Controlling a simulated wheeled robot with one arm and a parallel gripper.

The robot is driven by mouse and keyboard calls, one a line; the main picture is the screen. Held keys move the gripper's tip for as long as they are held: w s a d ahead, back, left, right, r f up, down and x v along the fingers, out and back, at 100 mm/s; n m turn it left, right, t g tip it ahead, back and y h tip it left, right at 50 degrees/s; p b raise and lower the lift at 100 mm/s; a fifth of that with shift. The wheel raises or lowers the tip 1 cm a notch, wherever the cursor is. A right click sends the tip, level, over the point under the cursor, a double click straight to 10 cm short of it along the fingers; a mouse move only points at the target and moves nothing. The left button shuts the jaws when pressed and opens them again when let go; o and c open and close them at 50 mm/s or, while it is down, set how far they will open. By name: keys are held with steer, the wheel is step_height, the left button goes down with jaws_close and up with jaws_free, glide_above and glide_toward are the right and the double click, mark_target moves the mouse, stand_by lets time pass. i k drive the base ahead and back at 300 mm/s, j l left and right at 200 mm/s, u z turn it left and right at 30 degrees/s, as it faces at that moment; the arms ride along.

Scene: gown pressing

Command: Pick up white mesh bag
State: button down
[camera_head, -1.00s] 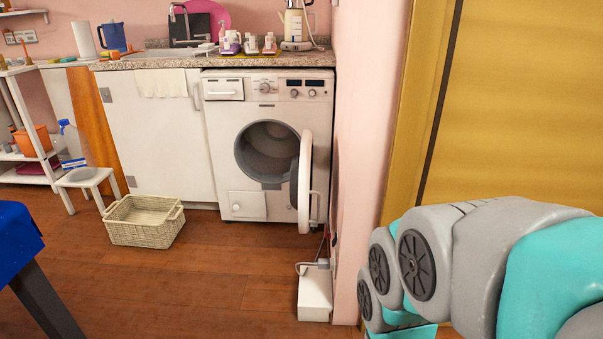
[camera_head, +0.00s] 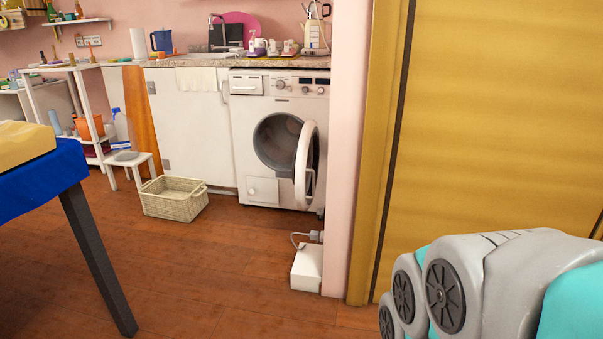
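I cannot make out a white mesh bag in this view. The washing machine (camera_head: 262,187) stands under the counter with its round door (camera_head: 306,165) swung open, and its drum looks empty from here. A pale wicker basket (camera_head: 172,206) stands on the floor in front of the white cupboard, and no bag can be made out in it. My arm shows at the lower right, but my gripper is outside the picture.
A table with a blue cloth (camera_head: 40,182) and a yellowish block (camera_head: 22,143) is at the left. A small white stool (camera_head: 127,158) stands behind the basket. A white box (camera_head: 307,268) lies by the wall end. A yellow door (camera_head: 500,120) fills the right. The wooden floor between is clear.

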mark_target(273, 52)
steer(key=i+j, duration=0.25)
steer(key=i, duration=0.2)
steer(key=i+j, duration=0.25)
steer(key=i, duration=0.2)
steer(key=i+j, duration=0.25)
steer(key=i, duration=0.2)
steer(key=i+j, duration=0.25)
steer(key=i, duration=0.2)
steer(key=z, duration=0.05)
